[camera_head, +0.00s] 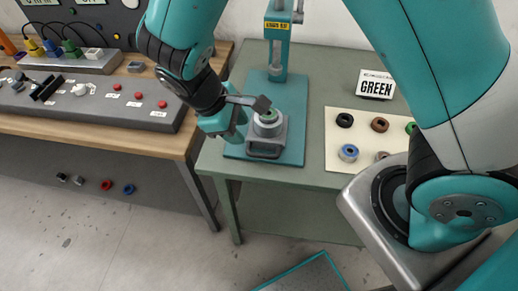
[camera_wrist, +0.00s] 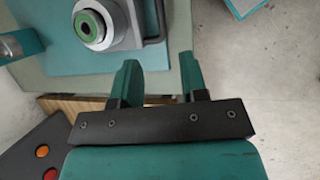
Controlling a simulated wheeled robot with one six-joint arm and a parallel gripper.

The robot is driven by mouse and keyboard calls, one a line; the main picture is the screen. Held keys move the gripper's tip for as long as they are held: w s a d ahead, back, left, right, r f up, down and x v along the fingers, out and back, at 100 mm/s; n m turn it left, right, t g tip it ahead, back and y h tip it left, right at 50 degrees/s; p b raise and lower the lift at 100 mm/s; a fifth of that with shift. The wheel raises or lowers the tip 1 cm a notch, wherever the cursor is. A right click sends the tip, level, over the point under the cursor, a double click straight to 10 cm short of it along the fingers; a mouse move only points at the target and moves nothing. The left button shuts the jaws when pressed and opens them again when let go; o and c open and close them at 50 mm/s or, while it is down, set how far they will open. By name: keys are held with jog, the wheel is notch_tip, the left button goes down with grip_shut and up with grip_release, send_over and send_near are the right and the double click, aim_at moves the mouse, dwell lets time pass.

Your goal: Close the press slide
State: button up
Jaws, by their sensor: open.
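The press slide (camera_head: 266,138) is a grey metal block with a bar handle at its front edge. It sits on the teal press base (camera_head: 293,150), drawn out in front of the press column (camera_head: 278,45). A round holder with a green ring (camera_head: 268,116) is on the slide. In the wrist view, the handle (camera_wrist: 161,20) shows at the top, beyond my fingertips. My gripper (camera_wrist: 157,62) is open with nothing between its fingers. In the head view, my gripper (camera_head: 237,120) is left of the slide; its fingertips are partly hidden.
A beige board (camera_head: 340,157) with several coloured rings lies on the right of the green table (camera_head: 325,62). A sign reading GREEN (camera_head: 376,84) stands behind it. A wooden bench (camera_head: 180,143) with a control panel (camera_head: 85,100) is on the left. The floor in front is mostly clear.

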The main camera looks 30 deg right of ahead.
aim_at(259, 155)
jog(key=p+x, duration=0.2)
jog(key=x, duration=1)
grip_shut()
